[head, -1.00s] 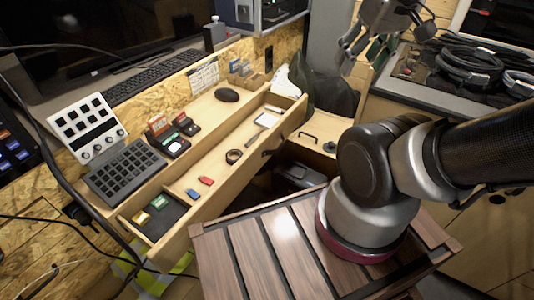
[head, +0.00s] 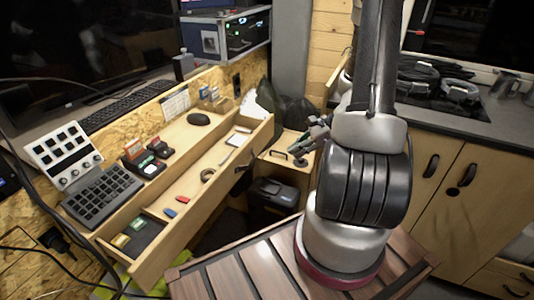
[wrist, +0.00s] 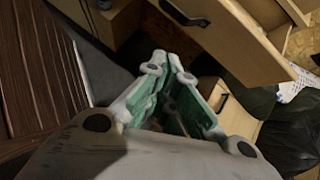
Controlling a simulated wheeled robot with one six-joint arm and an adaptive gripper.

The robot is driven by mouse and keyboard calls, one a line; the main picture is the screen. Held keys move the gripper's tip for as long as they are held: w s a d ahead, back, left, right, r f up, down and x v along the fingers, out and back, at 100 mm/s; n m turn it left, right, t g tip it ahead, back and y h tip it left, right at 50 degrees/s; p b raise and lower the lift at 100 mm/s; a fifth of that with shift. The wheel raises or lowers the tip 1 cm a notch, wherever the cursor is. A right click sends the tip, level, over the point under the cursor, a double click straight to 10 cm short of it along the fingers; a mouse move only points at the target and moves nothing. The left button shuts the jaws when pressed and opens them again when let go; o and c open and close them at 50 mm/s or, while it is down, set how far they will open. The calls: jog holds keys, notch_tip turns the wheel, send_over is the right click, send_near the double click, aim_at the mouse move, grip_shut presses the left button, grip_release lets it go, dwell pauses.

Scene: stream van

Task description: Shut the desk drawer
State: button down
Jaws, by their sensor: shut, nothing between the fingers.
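The desk drawer (head: 186,236) is pulled out from under the desk, and its open top shows things inside. Its dark handle (head: 243,166) is on the outer face of the light wood front. In the wrist view the drawer (wrist: 236,42) runs across the top, with its handle (wrist: 182,13) near the top edge. My gripper (head: 300,152) is to the right of the drawer front's far end, apart from it in the head view. In the wrist view my gripper (wrist: 168,62) is shut and empty, just below the drawer; I cannot tell the exact gap.
A slatted wooden box top (head: 235,272) stands in front of the drawer. A lower cabinet (head: 287,150) with a small handle is behind my gripper. A keypad (head: 102,192) and mouse (head: 199,119) rest on the desk. A dark bag (head: 293,112) lies at the drawer's far end.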

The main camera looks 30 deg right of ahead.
aim_at(231, 142)
jog(key=shift+w+a+f+m+t+h, duration=0.35)
jog(key=shift+w+a+f+m, duration=0.65)
jog(key=shift+w, duration=1.35)
jog(key=shift+w+a+f+m+t+h, duration=0.25)
jog(key=shift+w+a+f+m+t, duration=0.3)
jog(key=shift+w+f, duration=1.3)
jog(key=shift+w+a+f+m+t+h, duration=0.25)
jog(key=shift+w+a+f+m, duration=0.55)
jog(key=shift+w, duration=2.05)
jog(key=shift+d+r, duration=0.1)
jog(key=w+a, duration=0.3)
jog(key=w, duration=0.1)
jog(key=w+a, duration=0.3)
jog(key=w, duration=0.1)
jog(key=w+a, duration=0.2)
jog(key=w, duration=0.2)
jog(key=shift+w+a, duration=0.15)
jog(key=shift+a, duration=0.25)
jog(key=shift+w+a+r, duration=0.1)
jog(key=shift+w, duration=0.05)
